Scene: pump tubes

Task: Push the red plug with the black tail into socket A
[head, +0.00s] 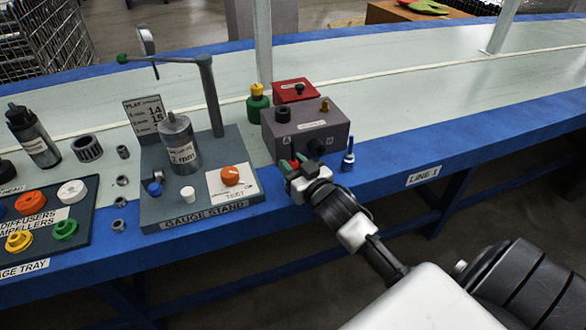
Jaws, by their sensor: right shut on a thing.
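The grey socket box (334,132) stands near the table's front edge, with letters A and B on its front. A black round part (318,147) shows on its front near the B side. My right gripper (297,166) is in front of the box, below the letter A. The black tail cannot be made out. Socket A's opening is hidden or too small to tell, so I cannot tell whether the plug touches it. My left gripper is out of view.
A blue marker-like tool (348,158) stands close right of the box. A green bottle with yellow cap (257,102) and a red box (297,92) stand behind. The gauge stand (200,205) is left. The table to the right is clear.

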